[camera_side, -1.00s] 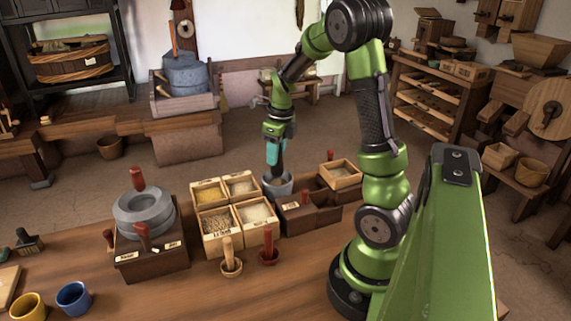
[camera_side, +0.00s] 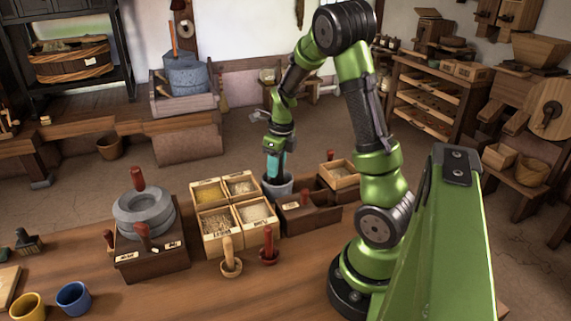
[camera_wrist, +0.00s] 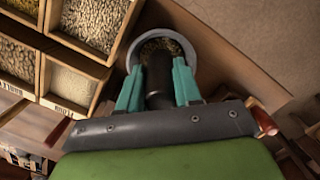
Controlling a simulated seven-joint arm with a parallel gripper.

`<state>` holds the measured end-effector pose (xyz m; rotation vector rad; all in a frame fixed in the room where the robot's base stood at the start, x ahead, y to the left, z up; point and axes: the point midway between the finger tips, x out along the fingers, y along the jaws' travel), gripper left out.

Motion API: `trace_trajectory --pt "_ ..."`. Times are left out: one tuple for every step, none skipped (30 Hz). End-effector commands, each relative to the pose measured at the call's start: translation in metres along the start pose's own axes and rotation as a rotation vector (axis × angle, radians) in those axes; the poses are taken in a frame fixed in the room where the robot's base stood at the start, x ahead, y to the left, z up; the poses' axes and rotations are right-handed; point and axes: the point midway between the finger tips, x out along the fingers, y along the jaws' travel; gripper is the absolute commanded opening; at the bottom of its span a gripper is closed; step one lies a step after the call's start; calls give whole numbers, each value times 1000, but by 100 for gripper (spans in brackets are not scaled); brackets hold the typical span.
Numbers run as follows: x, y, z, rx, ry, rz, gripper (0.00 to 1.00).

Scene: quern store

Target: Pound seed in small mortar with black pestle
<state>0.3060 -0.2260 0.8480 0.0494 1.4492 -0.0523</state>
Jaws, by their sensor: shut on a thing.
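My gripper (camera_wrist: 158,82) is shut on the black pestle (camera_wrist: 159,74), with a teal finger on each side of its shaft. The pestle points down into the small grey mortar (camera_wrist: 190,58), and its lower end is inside the bowl. Seed (camera_wrist: 160,45) shows in the mortar beyond the pestle.
Divided wooden boxes of grain (camera_side: 217,225) stand just left of the mortar. A dark wooden box (camera_side: 305,216) is close on its right. A tan pestle (camera_side: 229,250) and a red pestle (camera_side: 268,243) stand in front. A stone quern (camera_side: 145,215) is further left.

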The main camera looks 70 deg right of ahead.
Motion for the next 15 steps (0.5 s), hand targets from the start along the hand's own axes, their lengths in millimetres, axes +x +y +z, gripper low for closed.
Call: trace_trajectory --pt "6 0 -1 0 2 0 3" --pt "9 0 -1 0 2 1 3" --pt "12 0 -2 0 1 0 3" --pt "13 0 -2 0 1 -1 3" --pt "15 0 -2 0 0 -1 3" --pt "16 0 -2 1 0 0 3" --pt "16 0 -2 1 -1 -1 3" --pt "17 0 -2 1 -1 -1 3" --pt "17 0 -2 0 -1 -1 3" --pt "17 0 -2 0 -1 -1 3" --pt "17 0 -2 0 -1 -1 3" --pt "18 0 -2 0 -1 -1 3" --pt "18 0 -2 0 -1 -1 3" --pt "19 0 -2 0 -1 -1 3" --pt "19 0 -2 -1 0 -1 3"
